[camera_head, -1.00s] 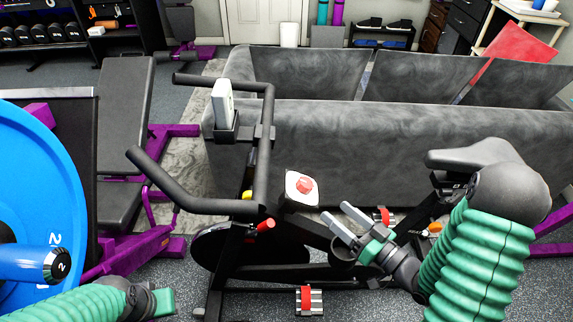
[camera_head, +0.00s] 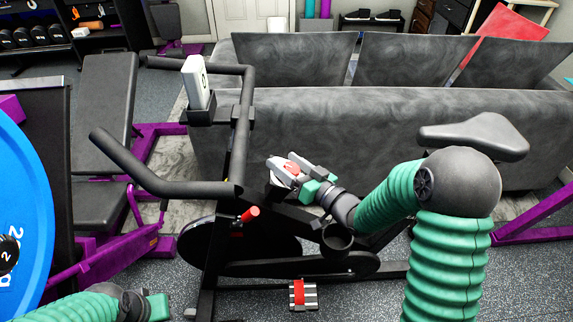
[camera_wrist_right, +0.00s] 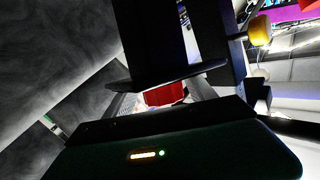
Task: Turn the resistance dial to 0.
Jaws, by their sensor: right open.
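The resistance dial is a red knob (camera_head: 291,167) on the exercise bike's frame (camera_head: 240,150), below the handlebars. My right gripper (camera_head: 296,168) is at the dial, its two grey fingers open on either side of the knob. In the right wrist view the red knob (camera_wrist_right: 165,95) shows between the dark fingers (camera_wrist_right: 165,100), partly hidden; I cannot tell if they touch it. The dial's marking is not readable. My left gripper (camera_head: 150,305) is at the bottom left, away from the bike, its fingers not clear.
The black handlebars (camera_head: 165,182) and a white console (camera_head: 195,80) stand left of and above the dial. The bike seat (camera_head: 475,138) is at the right. A grey sofa (camera_head: 350,125) stands behind the bike. A blue weight plate (camera_head: 25,215) is at the left edge.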

